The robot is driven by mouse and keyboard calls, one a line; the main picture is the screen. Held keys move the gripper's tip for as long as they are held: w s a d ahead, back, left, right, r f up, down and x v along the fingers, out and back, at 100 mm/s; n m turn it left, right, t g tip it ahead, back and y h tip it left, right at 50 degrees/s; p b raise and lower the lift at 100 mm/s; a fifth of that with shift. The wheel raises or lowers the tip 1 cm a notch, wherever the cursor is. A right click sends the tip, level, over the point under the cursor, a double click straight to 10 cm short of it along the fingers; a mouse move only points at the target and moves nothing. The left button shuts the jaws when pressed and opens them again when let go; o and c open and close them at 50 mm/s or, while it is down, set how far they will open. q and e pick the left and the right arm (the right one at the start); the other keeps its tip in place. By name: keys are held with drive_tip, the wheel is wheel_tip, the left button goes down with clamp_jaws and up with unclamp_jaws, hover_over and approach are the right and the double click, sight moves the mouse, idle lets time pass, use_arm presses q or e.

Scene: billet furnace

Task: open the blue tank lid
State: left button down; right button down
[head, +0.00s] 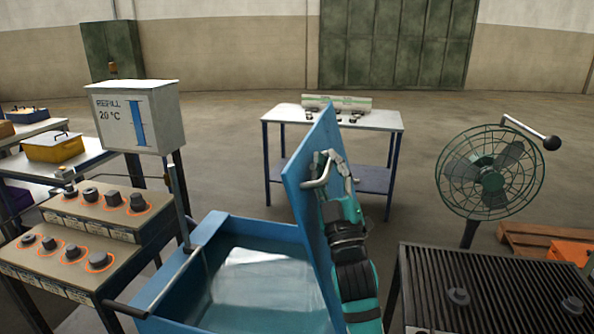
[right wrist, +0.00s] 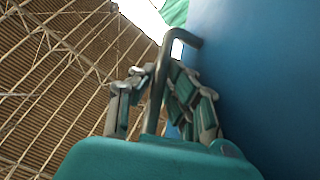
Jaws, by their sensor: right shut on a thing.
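The blue tank (head: 235,228) stands in the lower middle of the head view, with water showing inside. Its blue lid (head: 305,195) is raised, nearly upright, along the tank's right side. My right gripper (head: 325,165) is at the upper part of the lid and shut on the lid's bent metal handle (head: 312,182). In the right wrist view the handle (right wrist: 158,85) runs between the fingers of the gripper (right wrist: 165,95), beside the blue lid face (right wrist: 265,80). My left gripper is not in view.
A control panel with knobs (head: 85,215) and a refill display box (head: 137,117) stand left of the tank. A dark ribbed grate (head: 500,285) and a green fan (head: 490,172) are on the right. A table (head: 380,120) stands behind, with open floor around it.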

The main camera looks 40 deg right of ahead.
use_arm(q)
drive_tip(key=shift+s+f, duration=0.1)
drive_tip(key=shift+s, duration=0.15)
use_arm(e)
drive_tip(key=shift+s+d+m+h, duration=0.4)
drive_tip(key=shift+s+d, duration=0.2)
drive_tip(key=shift+s, duration=0.15)
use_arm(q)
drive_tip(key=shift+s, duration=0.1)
use_arm(e)
drive_tip(key=c, duration=1.6)
unclamp_jaws()
drive_tip(key=v, duration=0.7)
drive_tip(key=shift+s+a, duration=0.15)
drive_tip(key=shift+s, duration=0.1)
drive_tip(key=shift+f, duration=0.1)
